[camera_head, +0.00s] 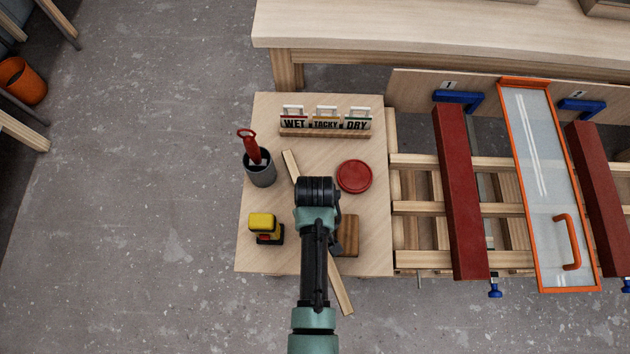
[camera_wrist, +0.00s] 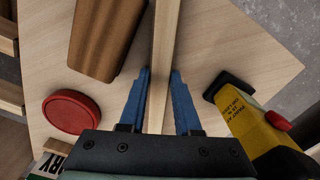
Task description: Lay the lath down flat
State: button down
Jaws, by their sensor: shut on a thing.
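The lath (camera_head: 341,290) is a long, pale wooden strip. In the head view it slants across the small table, and its near end sticks out past the front edge. Its far end shows beyond my gripper, and my arm hides its middle. In the wrist view the lath (camera_wrist: 166,40) runs between the two blue fingers of my gripper (camera_wrist: 160,75), which is shut on it. Two long faces of the lath show there. I cannot tell whether it touches the tabletop.
The small table (camera_head: 262,110) holds a brown block (camera_head: 349,235), a red round lid (camera_head: 354,176), a yellow tool (camera_head: 263,223), a grey cup (camera_head: 260,172) and a WET/TACKY/DRY sign (camera_head: 325,133). At right, a rack bears red battens (camera_head: 462,190) and an orange-framed panel (camera_head: 540,170).

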jog(key=shift+f, duration=0.15)
jog(key=c, duration=0.6)
grip_release()
